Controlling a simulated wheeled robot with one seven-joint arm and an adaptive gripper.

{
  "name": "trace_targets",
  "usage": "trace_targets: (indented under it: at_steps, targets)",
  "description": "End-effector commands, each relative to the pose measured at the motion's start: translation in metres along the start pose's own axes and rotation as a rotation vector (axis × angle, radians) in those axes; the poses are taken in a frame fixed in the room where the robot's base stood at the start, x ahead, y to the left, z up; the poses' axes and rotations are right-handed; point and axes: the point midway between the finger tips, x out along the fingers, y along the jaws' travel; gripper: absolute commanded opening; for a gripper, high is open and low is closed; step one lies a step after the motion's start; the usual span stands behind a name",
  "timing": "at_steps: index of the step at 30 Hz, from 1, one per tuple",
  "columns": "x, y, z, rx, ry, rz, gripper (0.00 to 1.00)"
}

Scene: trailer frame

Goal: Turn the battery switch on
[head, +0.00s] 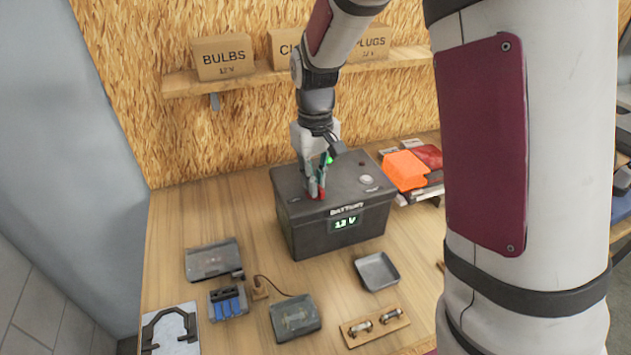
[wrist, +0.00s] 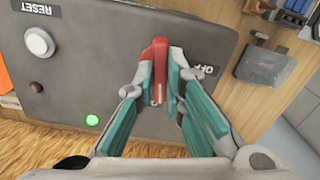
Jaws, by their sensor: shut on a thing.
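The dark grey battery box (head: 335,240) stands on the wooden bench, with a lit display reading 12 V on its front. Its red switch handle (wrist: 159,62) is on the top, with the word OFF beside it in the wrist view. The red handle also shows in the head view (head: 316,194). My gripper (wrist: 164,85) is shut on the red switch handle from above, with one teal-padded finger on each side. A green light (wrist: 92,120) glows on the box top. A round white RESET button (wrist: 39,41) is on the same top.
A shelf (head: 240,84) with labelled cardboard boxes runs along the chipboard wall behind. An orange block (head: 404,170) lies right of the box. Small trays (head: 377,271) and electrical parts lie in front. Bare bench shows left of the box.

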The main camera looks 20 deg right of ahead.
Motion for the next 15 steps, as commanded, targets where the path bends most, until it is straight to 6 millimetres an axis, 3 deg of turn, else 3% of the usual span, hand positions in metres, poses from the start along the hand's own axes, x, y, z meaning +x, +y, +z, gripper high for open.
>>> trace_targets:
  at_steps: [5, 15]
  targets:
    - [-0.0006, 0.0000, 0.0002, 0.022, 0.001, 0.001, 0.00]
    - [-0.0006, 0.0001, 0.0003, 0.244, 0.001, 0.000, 0.00]
